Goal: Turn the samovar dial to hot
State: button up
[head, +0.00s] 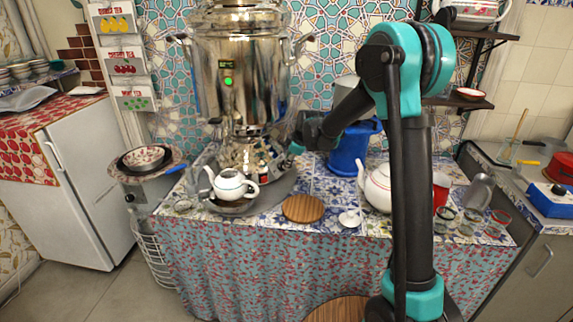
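The large silver samovar (238,75) stands on the tiled table in the head view, with a lit green indicator (228,80) on its front. Below its body, a small dark and reddish part that may be the dial (263,163) shows on the base; its setting is too small to read. My gripper (294,149) is at the right side of the samovar's base, close to that part. Its fingers are small and partly hidden, so I cannot tell whether they touch anything or are open.
A round wooden board (303,208) lies on the table (322,184). A blue container (347,150) stands behind my forearm. A larger white teapot (374,188) and several glasses stand to the right, partly behind my arm. A white fridge (85,180) is at the left.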

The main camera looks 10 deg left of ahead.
jog(key=shift+x, duration=1.45)
grip_shut()
jog(key=shift+m, duration=0.3)
jog(key=m+g, duration=0.1)
jog(key=m, duration=0.1)
jog(key=m+g, duration=0.1)
jog(key=m, duration=0.1)
jog(key=shift+w+d+r+g+y, duration=0.1)
jog(key=shift+w+d+g+y, duration=0.1)
jog(key=shift+g+y, duration=0.15)
jog(key=m+g, duration=0.1)
jog(key=m, duration=0.1)
jog(key=m+y, duration=0.1)
jog(key=m, duration=0.1)
jog(key=shift+w+m+g+y, duration=0.1)
jog(key=shift+m+g+y, duration=0.15)
jog(key=shift+m+g, duration=0.15)
